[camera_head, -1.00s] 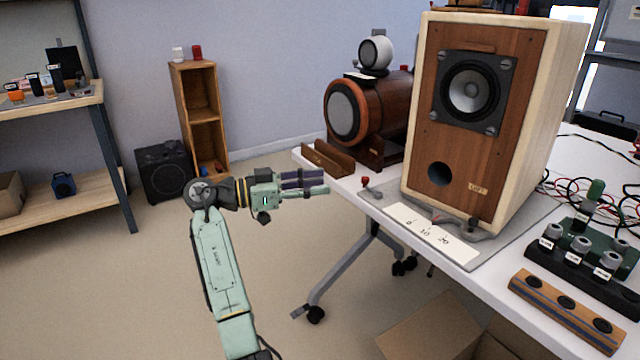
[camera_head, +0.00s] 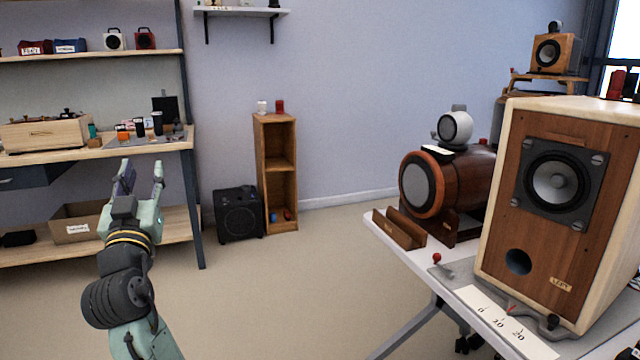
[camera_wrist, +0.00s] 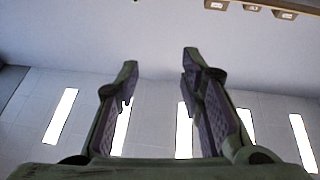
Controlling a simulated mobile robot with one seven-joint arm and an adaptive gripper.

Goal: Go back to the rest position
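My gripper (camera_head: 141,180) is raised at the left of the head view, its fingers pointing up and apart. It is open and empty. In the wrist view, the two fingers (camera_wrist: 158,85) stand apart with nothing between them, against a pale ceiling with bright light strips. My arm comes up from the bottom left of the head view, clear of the table and the shelf.
A white table (camera_head: 405,258) at the right bears a large wooden speaker (camera_head: 535,240) and a brown barrel-shaped speaker (camera_head: 470,178). A shelf unit (camera_head: 188,205) stands behind my gripper at the left. A black speaker (camera_head: 239,214) and a narrow wooden cabinet (camera_head: 274,168) stand by the wall. Open floor lies in the middle.

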